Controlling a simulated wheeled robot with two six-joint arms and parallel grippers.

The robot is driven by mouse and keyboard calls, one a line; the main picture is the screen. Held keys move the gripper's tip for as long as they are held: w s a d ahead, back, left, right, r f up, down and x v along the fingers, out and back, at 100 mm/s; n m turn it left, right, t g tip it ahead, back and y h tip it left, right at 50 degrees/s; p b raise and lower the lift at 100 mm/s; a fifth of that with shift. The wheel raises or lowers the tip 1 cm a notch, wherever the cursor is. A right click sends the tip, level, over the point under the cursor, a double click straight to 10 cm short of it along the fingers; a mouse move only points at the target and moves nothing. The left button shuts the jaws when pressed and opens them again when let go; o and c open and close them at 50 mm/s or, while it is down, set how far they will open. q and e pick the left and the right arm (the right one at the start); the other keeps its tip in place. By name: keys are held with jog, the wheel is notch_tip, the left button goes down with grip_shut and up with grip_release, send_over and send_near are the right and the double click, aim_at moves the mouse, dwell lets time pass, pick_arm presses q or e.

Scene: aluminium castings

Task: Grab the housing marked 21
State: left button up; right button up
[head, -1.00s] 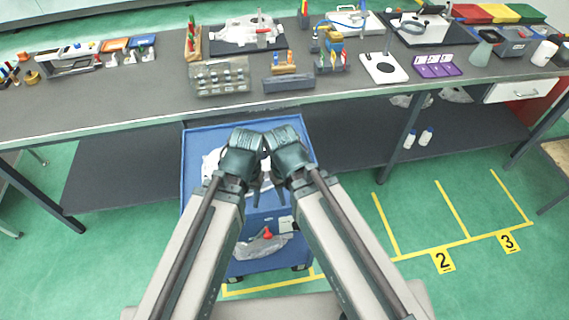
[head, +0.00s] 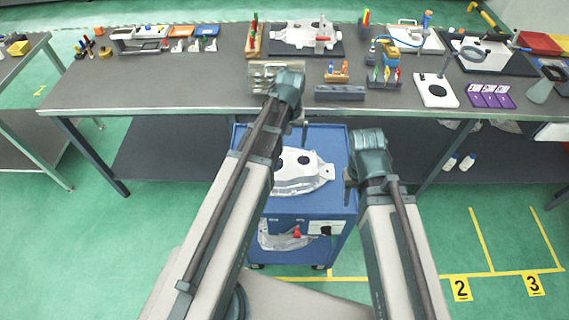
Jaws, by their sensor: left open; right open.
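A silver cast housing (head: 305,173) lies on the top of the blue cart (head: 345,145), with a dark round hole in it. Another silver casting (head: 280,238) is on the cart's lower shelf, and a third (head: 300,32) lies on a dark mat on the bench. I cannot read the number 21 on any of them. My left gripper (head: 303,122) is open, above the cart's back edge and behind the top housing. My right gripper (head: 349,182) is open, just right of that housing. Neither gripper holds anything; their fingers are partly hidden by the wrists.
The long grey bench (head: 215,90) runs behind the cart. It carries a tray of parts (head: 262,80), a grey block (head: 340,93), a white plate (head: 435,92) and a purple tray (head: 490,96). A red item (head: 297,232) shows at the lower shelf. Green floor is open at both sides.

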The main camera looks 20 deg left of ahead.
aim_at(290, 162)
pick_arm(q)
notch_tip(290, 162, down, 9)
jog(key=b, duration=0.9)
jog(key=shift+r, duration=0.1)
jog(key=f+b, duration=0.5)
jog(key=shift+s+d+f, duration=0.1)
jog(key=shift+d+f, duration=0.05)
jog(key=shift+d, duration=0.2)
jog(key=shift+c, duration=0.3)
grip_shut()
